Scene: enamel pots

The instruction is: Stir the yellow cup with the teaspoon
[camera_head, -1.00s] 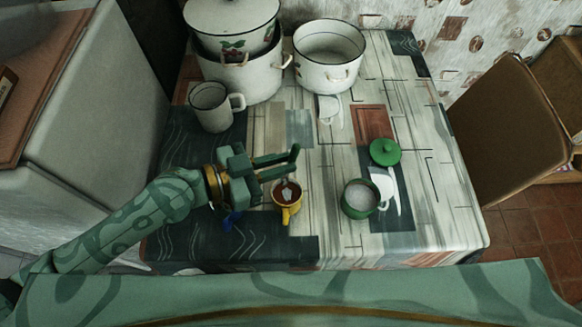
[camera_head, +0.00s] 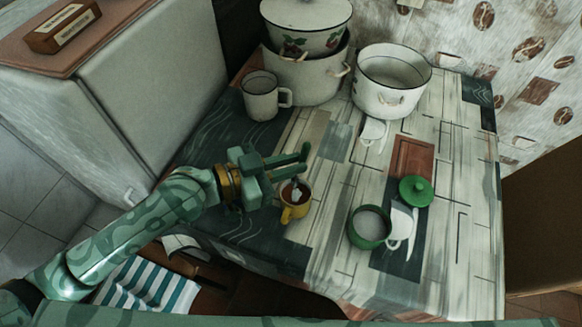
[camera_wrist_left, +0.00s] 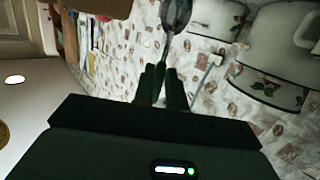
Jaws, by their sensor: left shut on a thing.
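The yellow cup (camera_head: 296,213) stands on the table in the head view, with dark brown liquid inside. My left gripper (camera_head: 302,159) is above and just behind the cup, its fingers pointing right. In the left wrist view the gripper (camera_wrist_left: 162,86) is shut on the teaspoon (camera_wrist_left: 174,14), whose metal bowl sticks out past the fingertips. In the head view a pale grey shape shows at the cup's mouth, apparently the spoon's bowl. I cannot tell whether it touches the liquid. The cup is not seen in the left wrist view. My right gripper is not in view.
A green bowl (camera_head: 369,241) with white contents stands right of the cup, near its green lid (camera_head: 416,190). A white mug (camera_head: 261,102) and large enamel pots (camera_head: 392,96) stand behind. A striped cloth (camera_head: 148,284) lies below the table's front-left edge.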

